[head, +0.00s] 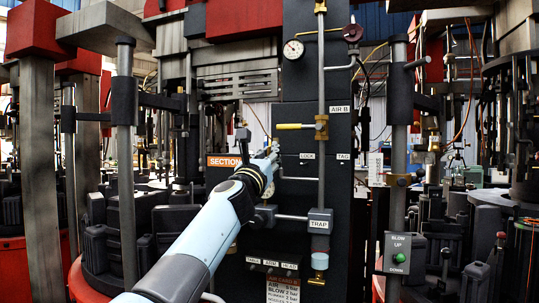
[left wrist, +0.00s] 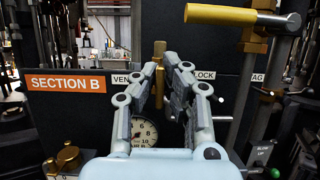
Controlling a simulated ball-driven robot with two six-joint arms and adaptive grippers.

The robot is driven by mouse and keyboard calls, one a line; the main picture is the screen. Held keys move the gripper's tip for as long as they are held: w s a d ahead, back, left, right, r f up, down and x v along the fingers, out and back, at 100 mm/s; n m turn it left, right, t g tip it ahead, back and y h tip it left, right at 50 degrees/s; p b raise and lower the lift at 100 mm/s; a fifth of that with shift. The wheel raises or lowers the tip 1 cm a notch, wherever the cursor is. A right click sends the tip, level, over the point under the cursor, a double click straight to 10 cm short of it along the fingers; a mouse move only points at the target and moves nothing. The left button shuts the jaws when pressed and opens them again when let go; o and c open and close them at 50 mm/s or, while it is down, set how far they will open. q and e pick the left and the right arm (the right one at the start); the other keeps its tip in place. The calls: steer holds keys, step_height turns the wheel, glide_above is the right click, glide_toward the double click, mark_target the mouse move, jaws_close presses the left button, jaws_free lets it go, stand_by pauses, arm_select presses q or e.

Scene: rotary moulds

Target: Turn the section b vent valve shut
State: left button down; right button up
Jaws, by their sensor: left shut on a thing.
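The orange SECTION B sign (head: 224,161) is on the dark panel; it also shows in the left wrist view (left wrist: 66,83). To its right, a label starting "VEN" is partly covered by my fingers. A narrow brass valve handle (left wrist: 159,58) stands upright there, between the fingertips of my left gripper (left wrist: 164,75). The gripper is shut on this handle. In the head view my left gripper (head: 269,155) is at the panel, right of the sign; my arm and wrist hide the handle there. My right gripper is not in view.
A yellow-handled valve (head: 295,126), at upper right in the wrist view (left wrist: 222,14), sits on the AIR B pipe close to my gripper. A lower gauge (left wrist: 144,133) lies behind my fingers. A TRAP block (head: 320,223) and BLOW switch box (head: 398,254) are right.

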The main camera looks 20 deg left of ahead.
arm_select(q)
steer(key=shift+m, duration=0.4)
steer(key=m+h, duration=0.2)
steer(key=m, duration=0.1)
steer(key=m+h+p, duration=0.1)
steer(key=m, duration=0.2)
steer(key=shift+m+g+h, duration=0.3)
steer(key=shift+g+h, duration=0.1)
steer(key=m+g+h, duration=0.1)
steer(key=m, duration=0.2)
steer(key=m+g+h+p, duration=0.1)
steer(key=m, duration=0.3)
steer(key=shift+d+f, duration=0.1)
steer(key=shift+d, duration=0.05)
steer(key=m+g+p, duration=0.1)
steer(key=m, duration=0.2)
steer(key=m+g+h, duration=0.1)
steer(key=m, duration=0.2)
steer(key=shift+p, duration=0.35)
steer(key=shift+f+m+g+p, duration=0.2)
steer(key=shift+m+g+p, duration=0.45)
steer(key=shift+m, duration=0.55)
steer(key=shift+d, duration=0.1)
steer(key=shift+f+m+g, duration=0.2)
steer(key=shift+m+g, duration=0.05)
steer(key=shift+m, duration=0.05)
